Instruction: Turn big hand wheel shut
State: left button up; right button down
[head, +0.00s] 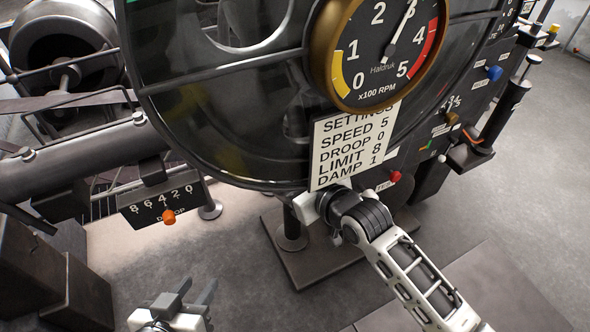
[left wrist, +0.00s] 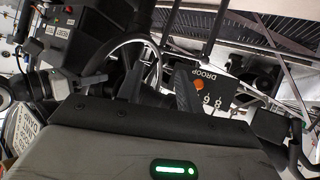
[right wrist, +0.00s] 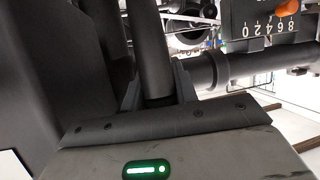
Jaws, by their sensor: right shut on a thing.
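The big hand wheel (head: 178,142) is a large dark ring with spokes, standing in front of a dark glossy housing in the upper head view. My right gripper (head: 310,203) is at its lower rim, just under the settings card, which hides the fingertips in part. In the right wrist view my right gripper (right wrist: 157,92) has a thick dark round bar (right wrist: 150,45) between its fingers, which appears to be the wheel's rim. My left gripper (head: 188,295) is low in the head view, open and empty, well clear of the wheel.
A round RPM gauge (head: 385,50) and a white settings card (head: 352,145) stand before the wheel. A droop scale (head: 160,205) with an orange pointer hangs at the left. Levers and a red knob (head: 395,176) are at the right. Grey floor (head: 540,190) is open at the right.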

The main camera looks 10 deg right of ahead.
pick_arm(q)
jog(key=shift+c, duration=0.3)
